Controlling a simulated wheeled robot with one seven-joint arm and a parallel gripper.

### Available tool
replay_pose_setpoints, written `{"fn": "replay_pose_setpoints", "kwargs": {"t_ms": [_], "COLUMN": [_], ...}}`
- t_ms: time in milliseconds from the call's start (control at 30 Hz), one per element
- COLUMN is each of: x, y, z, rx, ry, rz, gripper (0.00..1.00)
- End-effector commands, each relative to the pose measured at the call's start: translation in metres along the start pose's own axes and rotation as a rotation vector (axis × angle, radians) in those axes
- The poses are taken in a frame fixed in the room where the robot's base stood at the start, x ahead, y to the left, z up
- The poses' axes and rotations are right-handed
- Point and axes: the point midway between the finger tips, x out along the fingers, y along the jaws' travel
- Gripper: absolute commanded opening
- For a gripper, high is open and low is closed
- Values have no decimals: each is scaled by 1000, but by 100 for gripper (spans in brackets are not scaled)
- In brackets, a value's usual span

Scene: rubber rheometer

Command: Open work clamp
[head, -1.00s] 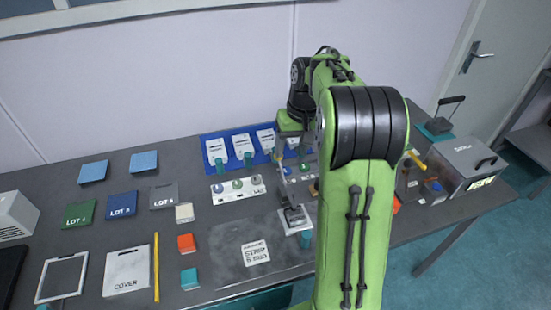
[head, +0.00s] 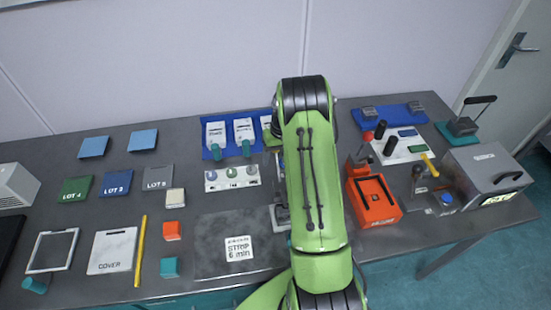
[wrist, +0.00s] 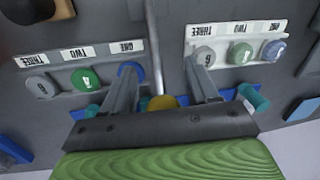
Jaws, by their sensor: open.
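My gripper (wrist: 160,68) shows in the wrist view with its two grey fingers apart, nothing gripped. A thin metal rod (wrist: 154,45) runs between the fingers, and an ochre knob (wrist: 162,102) sits low between them, close to the gripper body. I cannot tell whether the rod and knob belong to the work clamp or whether a finger touches them. In the head view my green arm hides the gripper and most of a grey-based fixture (head: 280,216), perhaps the clamp, beside the dark mat. The clamp's state is not clear.
In the head view an orange unit (head: 384,214), a small stand (head: 417,188) and a grey box (head: 484,174) stand right of my arm. The dark mat (head: 213,262) lies left of it.

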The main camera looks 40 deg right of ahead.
Motion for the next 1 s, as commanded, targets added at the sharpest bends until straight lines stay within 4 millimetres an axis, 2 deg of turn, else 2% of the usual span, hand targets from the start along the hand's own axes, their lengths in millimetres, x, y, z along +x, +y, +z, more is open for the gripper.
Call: {"fn": "replay_pose_setpoints", "kwargs": {"t_ms": [100,333,700,1000], "x": [8,8,8,7], "y": [0,0,0,-1], "z": [0,0,0,-2], "rx": [0,0,0,-2], "ry": [-1,0,0,11], "rz": [0,1,0,2], "gripper": [59,58,1,0]}}
